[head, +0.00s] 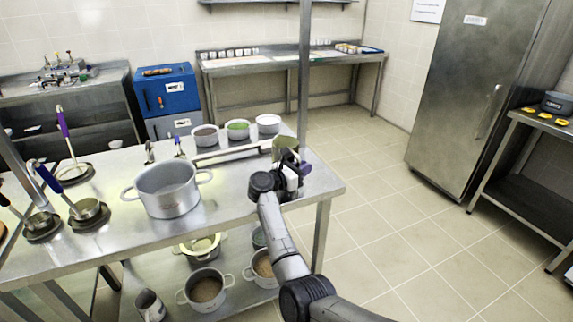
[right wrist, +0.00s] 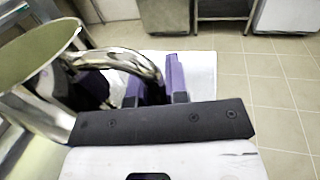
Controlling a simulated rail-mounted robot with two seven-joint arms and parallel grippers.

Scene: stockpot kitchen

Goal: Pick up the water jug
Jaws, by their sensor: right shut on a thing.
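The metal water jug (head: 284,146) is at the right end of the steel table in the head view, partly hidden behind my right gripper (head: 294,172). In the right wrist view, the shiny jug (right wrist: 40,90) fills the left side, with its open mouth showing at the upper left. Its curved handle runs to the purple fingers of my right gripper (right wrist: 155,85), which is shut on the handle. Whether the jug's base touches the table is hidden. My left gripper is not in view.
A large grey stockpot (head: 167,189) stands on the steel table (head: 245,204), left of the jug. Several small pots with food stand along the back edge, including a green-filled one (head: 238,129). A table post (head: 304,75) rises close to the jug. Open floor lies to the right.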

